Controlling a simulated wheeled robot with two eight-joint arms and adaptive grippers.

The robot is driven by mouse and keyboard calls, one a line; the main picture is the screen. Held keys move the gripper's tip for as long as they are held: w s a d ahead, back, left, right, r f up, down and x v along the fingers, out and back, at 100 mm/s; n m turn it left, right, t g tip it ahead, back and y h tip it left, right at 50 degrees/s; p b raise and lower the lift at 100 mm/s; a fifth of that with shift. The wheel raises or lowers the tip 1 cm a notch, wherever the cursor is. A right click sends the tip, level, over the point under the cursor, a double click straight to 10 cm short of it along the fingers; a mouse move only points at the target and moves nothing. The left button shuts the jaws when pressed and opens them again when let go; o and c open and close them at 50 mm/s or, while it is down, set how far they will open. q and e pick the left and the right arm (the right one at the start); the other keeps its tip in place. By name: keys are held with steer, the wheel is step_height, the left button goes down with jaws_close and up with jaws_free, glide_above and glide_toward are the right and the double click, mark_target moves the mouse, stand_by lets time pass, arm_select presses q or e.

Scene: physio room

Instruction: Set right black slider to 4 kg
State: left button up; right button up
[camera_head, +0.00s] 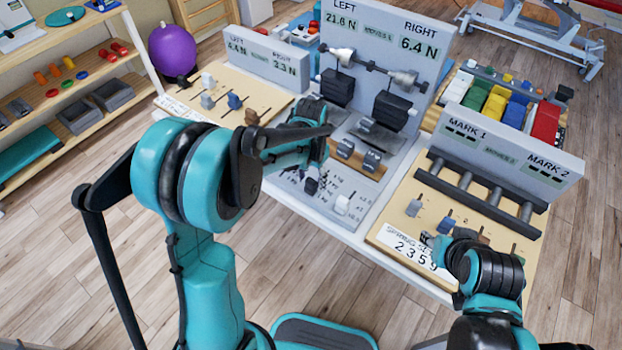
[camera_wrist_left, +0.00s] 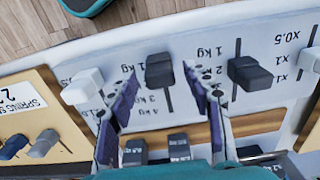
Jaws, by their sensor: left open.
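The right black slider (camera_wrist_left: 158,71) stands up from the grey panel in the left wrist view, near the 1 kg end of its slot; the slot runs down past it. The 3 kg and 4 kg labels (camera_wrist_left: 146,105) lie lower, partly covered by a finger. My left gripper (camera_wrist_left: 159,76) is open, one finger on each side of this slider; contact is unclear. In the head view the left gripper (camera_head: 314,178) is low over the panel's front and hides much of the scale. The left black slider (camera_wrist_left: 249,73) stands outside the fingers. My right gripper (camera_head: 432,241) is near the right board; its jaws are unclear.
White sliders (camera_wrist_left: 82,86) (camera_wrist_left: 312,58) flank the black ones. The wooden spring board (camera_head: 398,235) with small levers is to the right, another lever board (camera_head: 265,103) to the left. Behind the sliders stands the upright readout, LEFT 21.8 N and RIGHT 6.4 N (camera_head: 418,43).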

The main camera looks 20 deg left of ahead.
arm_select(q)
jaws_close()
steer(key=w+d, duration=0.1)
steer(key=w, duration=0.2)
steer(key=w+d, duration=0.1)
steer(key=w, duration=0.2)
steer(key=w+d, duration=0.1)
steer(key=w, duration=0.1)
steer(key=shift+w+d, duration=0.1)
steer(key=shift+w, duration=0.3)
steer(key=shift+r, duration=0.1)
jaws_free()
steer(key=shift+w, duration=0.1)
step_height(320, 180, up, 12)
